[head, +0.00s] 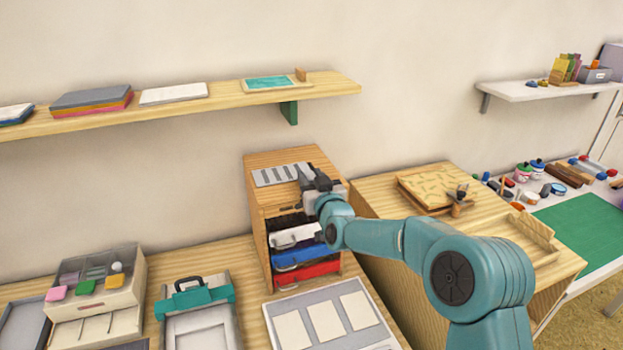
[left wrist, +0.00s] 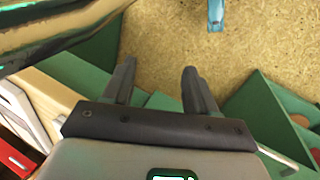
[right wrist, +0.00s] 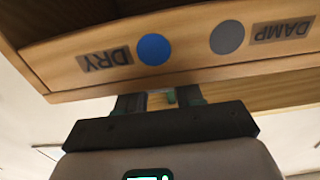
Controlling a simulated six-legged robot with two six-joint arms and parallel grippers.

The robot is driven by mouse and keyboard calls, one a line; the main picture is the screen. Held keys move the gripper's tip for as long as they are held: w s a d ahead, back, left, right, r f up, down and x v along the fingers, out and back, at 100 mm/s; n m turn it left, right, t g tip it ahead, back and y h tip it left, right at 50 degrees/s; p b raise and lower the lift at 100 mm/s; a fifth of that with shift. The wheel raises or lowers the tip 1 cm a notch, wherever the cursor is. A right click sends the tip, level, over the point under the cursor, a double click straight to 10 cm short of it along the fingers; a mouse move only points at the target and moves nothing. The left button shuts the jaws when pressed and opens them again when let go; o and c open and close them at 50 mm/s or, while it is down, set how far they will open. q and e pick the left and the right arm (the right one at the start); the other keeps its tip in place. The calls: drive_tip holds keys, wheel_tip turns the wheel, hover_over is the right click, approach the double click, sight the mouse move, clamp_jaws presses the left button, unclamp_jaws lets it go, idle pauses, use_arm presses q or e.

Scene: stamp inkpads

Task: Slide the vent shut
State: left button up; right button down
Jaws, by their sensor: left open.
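The vent (head: 278,175) is a pale plate with several grey slots on top of a wooden cabinet (head: 256,228) in the head view. My right gripper (head: 318,184) is at the cabinet top, by the vent's right end. In the right wrist view my right gripper's fingers (right wrist: 160,101) stand a little apart and pass behind a wooden board (right wrist: 200,78) marked DRY with a blue dot and DAMP with a grey dot. Their tips are hidden, so I cannot tell what they touch. My left gripper (left wrist: 159,88) is open and empty in the left wrist view, away from the vent.
The cabinet holds white, blue (head: 300,257) and red (head: 306,272) drawers or trays. A grey board with pale cards (head: 290,332) lies in front. A wooden bench (head: 375,190) stands to the right, a shelf (head: 220,100) above. Green panels (left wrist: 262,115) flank my left gripper.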

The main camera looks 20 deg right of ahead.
sight(329, 175)
drive_tip(key=shift+d+f+b, duration=0.1)
drive_tip(key=shift+d+b, duration=0.2)
drive_tip(key=shift+b, duration=0.05)
drive_tip(key=d+b, duration=0.2)
drive_tip(key=d, duration=0.1)
drive_tip(key=shift+d+b, duration=0.3)
drive_tip(key=shift+b, duration=0.1)
drive_tip(key=shift+d, duration=0.1)
drive_tip(key=shift+r, duration=0.25)
drive_tip(key=c, duration=0.8)
unclamp_jaws()
drive_tip(key=shift+d, duration=0.15)
drive_tip(key=shift+f, duration=0.1)
drive_tip(key=shift+a, duration=0.2)
drive_tip(key=s+b, duration=0.4)
drive_tip(key=s, duration=1.2)
drive_tip(key=shift+d+b, duration=0.35)
drive_tip(key=shift+d, duration=0.05)
